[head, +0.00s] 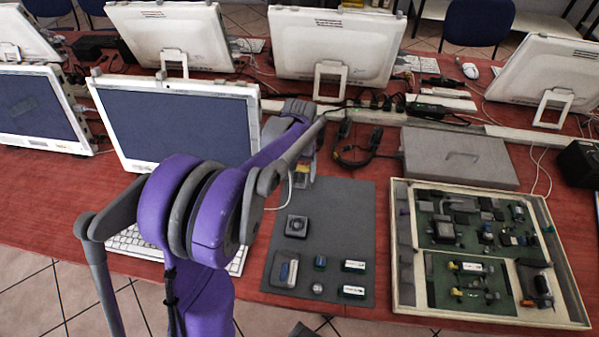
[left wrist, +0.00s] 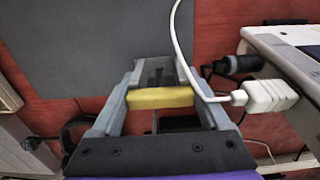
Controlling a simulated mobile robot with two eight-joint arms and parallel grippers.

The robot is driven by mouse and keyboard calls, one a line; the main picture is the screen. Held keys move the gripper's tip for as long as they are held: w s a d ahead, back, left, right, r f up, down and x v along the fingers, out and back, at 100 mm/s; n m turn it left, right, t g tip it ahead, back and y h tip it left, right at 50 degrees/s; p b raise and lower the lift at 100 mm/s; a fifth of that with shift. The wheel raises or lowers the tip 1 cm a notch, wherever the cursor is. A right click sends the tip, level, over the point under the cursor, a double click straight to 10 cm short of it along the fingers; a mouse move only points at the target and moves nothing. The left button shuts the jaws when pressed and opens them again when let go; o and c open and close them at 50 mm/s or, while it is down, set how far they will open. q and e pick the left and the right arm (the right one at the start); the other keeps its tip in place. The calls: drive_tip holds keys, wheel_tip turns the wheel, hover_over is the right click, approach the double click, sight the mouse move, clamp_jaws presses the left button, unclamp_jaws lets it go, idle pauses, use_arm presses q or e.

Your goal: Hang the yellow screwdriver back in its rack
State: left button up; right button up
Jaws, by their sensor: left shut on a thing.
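My left gripper (head: 303,172) is over the far left part of the grey mat (head: 345,215), partly hidden behind my own purple arm. It is shut on a yellow piece, which I take to be the yellow screwdriver (head: 302,181). In the left wrist view the yellow screwdriver (left wrist: 160,98) shows as a short yellow bar across the gap between the two grey fingers (left wrist: 160,72). Its shaft and tip cannot be made out. I cannot make out a screwdriver rack in either view. My right gripper is not in view.
A cream tray of circuit boards (head: 400,262) stands right of the mat, with a grey case (head: 460,157) behind it. Small parts lie on the mat's near half. A white cable (left wrist: 182,50) curves close by the gripper. Monitors (head: 180,125) stand left and behind.

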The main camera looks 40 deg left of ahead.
use_arm(q)
drive_tip(key=o, duration=1.3)
drive_tip(key=shift+c, duration=0.2)
drive_tip(key=shift+r+p, duration=0.6)
drive_tip(key=shift+r, duration=4.8)
wheel_tip(320, 180, up, 6)
drive_tip(key=p, duration=0.4)
